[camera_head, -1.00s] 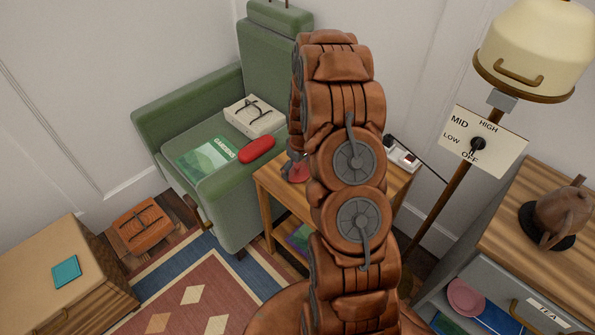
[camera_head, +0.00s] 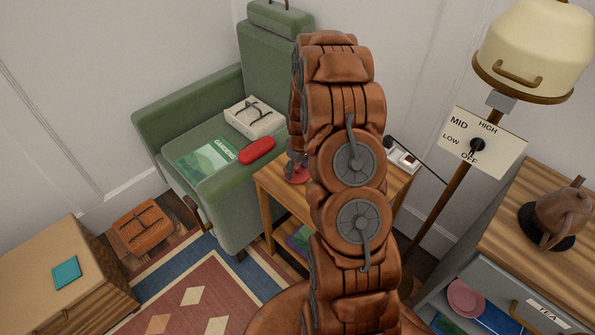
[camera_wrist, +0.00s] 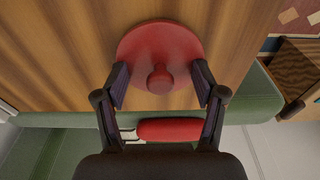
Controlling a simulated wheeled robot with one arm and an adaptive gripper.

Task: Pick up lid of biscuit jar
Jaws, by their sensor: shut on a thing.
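The biscuit jar's lid (camera_wrist: 160,50) is a round red disc with a knob in its middle, seen from above in the wrist view. My gripper (camera_wrist: 160,84) has one finger on each side of the lid's near part and is shut on it. In the head view a small part of the red lid (camera_head: 297,174) shows at the left edge of my arm, over the small wooden table (camera_head: 275,194). My arm hides most of the gripper and lid there. I cannot make out the jar's body under the lid.
A green armchair (camera_head: 185,105) stands beside the table, with a red case (camera_head: 257,150), a gardening magazine (camera_head: 206,160) and a cream book-like thing (camera_head: 254,117) on it. A floor lamp (camera_head: 438,190) and a cabinet with a teapot (camera_head: 560,212) stand at the right.

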